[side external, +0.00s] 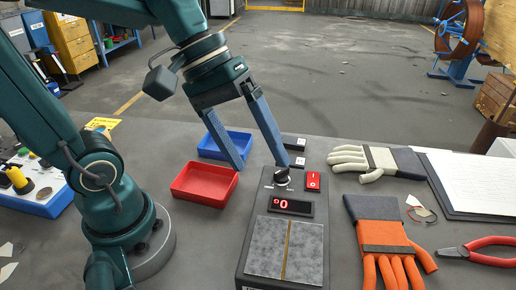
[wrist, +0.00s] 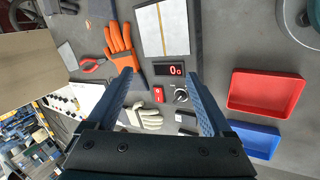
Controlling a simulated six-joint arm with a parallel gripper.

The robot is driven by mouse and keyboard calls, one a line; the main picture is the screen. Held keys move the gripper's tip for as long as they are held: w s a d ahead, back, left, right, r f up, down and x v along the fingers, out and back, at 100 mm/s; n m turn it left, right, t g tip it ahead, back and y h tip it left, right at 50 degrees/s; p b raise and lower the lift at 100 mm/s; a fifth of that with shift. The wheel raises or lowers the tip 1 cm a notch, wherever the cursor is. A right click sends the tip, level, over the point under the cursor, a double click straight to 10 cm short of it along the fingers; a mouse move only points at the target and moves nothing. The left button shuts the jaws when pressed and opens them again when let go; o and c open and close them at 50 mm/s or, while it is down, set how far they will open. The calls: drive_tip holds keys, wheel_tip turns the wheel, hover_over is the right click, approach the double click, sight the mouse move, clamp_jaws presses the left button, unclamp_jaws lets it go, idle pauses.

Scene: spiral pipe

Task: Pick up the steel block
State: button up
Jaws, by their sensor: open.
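Two small dark blocks with pale labels, one (side external: 295,142) behind the other (side external: 297,160), lie on the table behind the instrument box. I cannot tell which, if either, is the steel block. In the wrist view a dark block (wrist: 186,117) shows beside the right finger. My gripper (side external: 260,166) has its two blue fingers spread wide with nothing between them. It hangs over the area between the red tray and the box's knob. In the wrist view the gap of my gripper (wrist: 157,75) lies over the display end of the box.
The box has a knob (side external: 281,178), a red switch (side external: 313,181), a lit display (side external: 291,206) and a grey plate (side external: 286,249). A red tray (side external: 204,182) and blue tray (side external: 224,145) stand left. White (side external: 377,161) and orange gloves (side external: 381,235) and pliers (side external: 480,249) lie right.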

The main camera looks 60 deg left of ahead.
sight(274, 162)
drive_tip(key=w+a+f+n+h, duration=0.1)
drive_tip(key=w+a+n, duration=0.1)
drive_tip(key=w+n, duration=0.1)
drive_tip(key=w+a+f+n+t+h, duration=0.1)
drive_tip(key=w+a+f+n+h, duration=0.1)
drive_tip(key=w+n, duration=0.2)
drive_tip(key=w+a+f+n+h, duration=0.1)
drive_tip(key=w+a+n+h, duration=0.1)
drive_tip(key=w, duration=0.3)
drive_tip(key=shift+a+f+n+t, duration=0.15)
drive_tip(key=shift+a+n+t, duration=0.2)
drive_tip(key=shift+n, duration=0.55)
drive_tip(key=a+f+n+t, duration=0.1)
drive_tip(key=a+f+n, duration=0.2)
drive_tip(key=a+f+n+t, duration=0.2)
drive_tip(key=a+f+n, duration=0.1)
drive_tip(key=a+f, duration=0.1)
drive_tip(key=w+a+f+n+t, duration=0.1)
drive_tip(key=a+f+n, duration=0.2)
drive_tip(key=f, duration=0.1)
drive_tip(key=shift+a+f, duration=0.1)
drive_tip(key=shift+a, duration=0.3)
drive_tip(key=shift+s+a+f+n+t, duration=0.15)
drive_tip(key=shift+s+f+n+t, duration=0.1)
drive_tip(key=shift+f+n, duration=0.05)
drive_tip(key=shift+x, duration=2.45)
clamp_jaws()
